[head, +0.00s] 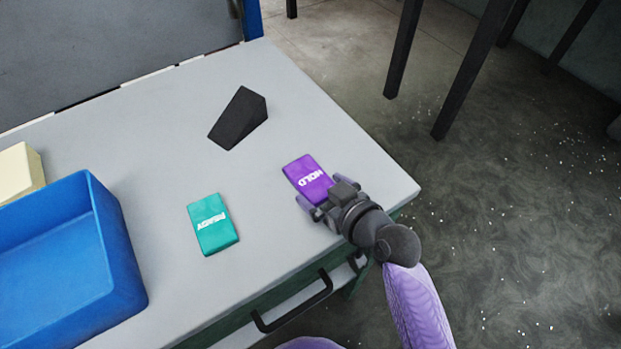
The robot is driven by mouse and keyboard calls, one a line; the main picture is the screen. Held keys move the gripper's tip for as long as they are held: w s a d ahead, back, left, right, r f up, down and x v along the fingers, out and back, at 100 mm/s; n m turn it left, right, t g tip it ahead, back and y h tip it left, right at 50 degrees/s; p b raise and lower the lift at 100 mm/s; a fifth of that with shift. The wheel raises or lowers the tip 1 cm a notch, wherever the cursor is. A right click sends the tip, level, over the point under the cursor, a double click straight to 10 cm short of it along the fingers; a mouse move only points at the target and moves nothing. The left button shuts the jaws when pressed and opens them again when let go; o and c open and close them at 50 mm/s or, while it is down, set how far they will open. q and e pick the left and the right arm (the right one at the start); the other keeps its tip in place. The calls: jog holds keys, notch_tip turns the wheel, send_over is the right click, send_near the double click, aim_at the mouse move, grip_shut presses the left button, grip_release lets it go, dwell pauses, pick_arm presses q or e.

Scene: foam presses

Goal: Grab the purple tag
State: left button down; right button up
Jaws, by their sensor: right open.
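The purple tag (305,175), marked "HOLD" in white, lies on the grey table top near its right corner. My right gripper (318,199) is at the tag's near end, with its fingers open at either side of that end. Whether the fingers touch the tag cannot be told. The gripper body hides a little of the tag's near right part. My left gripper is not in view.
A teal tag (212,224) marked "READY" lies left of the purple one. A black wedge (239,118) stands farther back. A blue bin (128,262) and a cream block (22,168) are at the left. The table (330,120) has a drawer handle (292,307) in front.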

jog(key=c, duration=1)
